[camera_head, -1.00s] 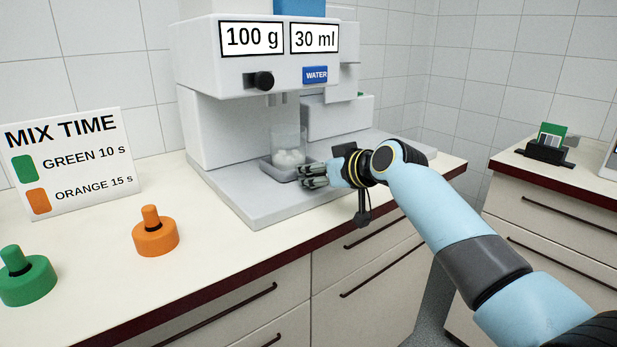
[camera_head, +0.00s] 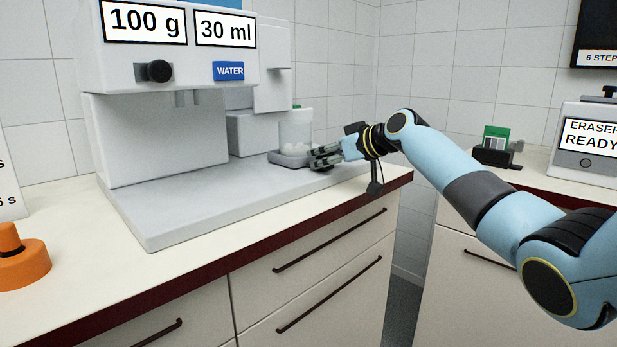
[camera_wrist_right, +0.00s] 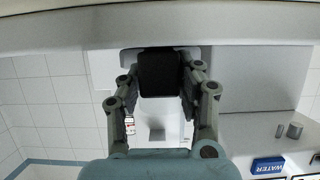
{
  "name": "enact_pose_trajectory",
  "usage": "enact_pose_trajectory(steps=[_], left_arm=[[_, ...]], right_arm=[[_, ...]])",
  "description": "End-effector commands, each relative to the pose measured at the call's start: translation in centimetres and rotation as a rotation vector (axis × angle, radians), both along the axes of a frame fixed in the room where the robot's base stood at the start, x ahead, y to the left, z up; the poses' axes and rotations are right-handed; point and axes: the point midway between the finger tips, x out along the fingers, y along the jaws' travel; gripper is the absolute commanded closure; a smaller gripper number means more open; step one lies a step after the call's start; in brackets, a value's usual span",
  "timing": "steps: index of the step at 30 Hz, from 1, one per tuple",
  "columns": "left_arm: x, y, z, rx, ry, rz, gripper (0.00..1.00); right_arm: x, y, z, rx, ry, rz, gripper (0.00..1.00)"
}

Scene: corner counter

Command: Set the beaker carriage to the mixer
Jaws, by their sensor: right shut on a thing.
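The beaker carriage is a small grey tray (camera_head: 287,160) on the machine's grey base. A clear beaker (camera_head: 296,128) with white contents stands upright on it. The carriage is at the right part of the base, in front of the stepped light-grey unit (camera_head: 252,133), which may be the mixer. My right gripper (camera_head: 323,156) is at the carriage's right side, low over the base, shut on the carriage. In the right wrist view a dark block (camera_wrist_right: 159,74) sits between its fingers. The exact grip is hidden in the head view. My left gripper is not in view.
The dispenser (camera_head: 180,60) reads 100 g and 30 ml, with a black knob and a blue WATER label. Its base (camera_head: 185,205) is bare on the left. An orange-handled piece (camera_head: 22,262) stands far left. The counter ends at a dark red front edge; another counter is at the right.

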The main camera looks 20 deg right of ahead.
Motion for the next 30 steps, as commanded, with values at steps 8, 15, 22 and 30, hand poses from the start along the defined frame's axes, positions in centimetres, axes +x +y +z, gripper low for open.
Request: enact_pose_trajectory(steps=[8, 15, 22, 30], left_arm=[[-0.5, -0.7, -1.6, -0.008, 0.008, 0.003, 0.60], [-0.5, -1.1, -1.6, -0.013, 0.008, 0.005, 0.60], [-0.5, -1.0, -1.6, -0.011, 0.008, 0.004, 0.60], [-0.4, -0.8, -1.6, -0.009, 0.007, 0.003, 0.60]], right_arm=[[0.7, -2.0, -0.2, -0.003, 0.001, -0.001, 1.00], [0.8, -2.2, 0.1, -0.005, -0.001, -0.002, 1.00], [0.8, -2.3, 0.1, -0.008, -0.003, -0.004, 0.57], [0.8, -2.1, 0.0, -0.002, -0.001, -0.001, 0.42]])
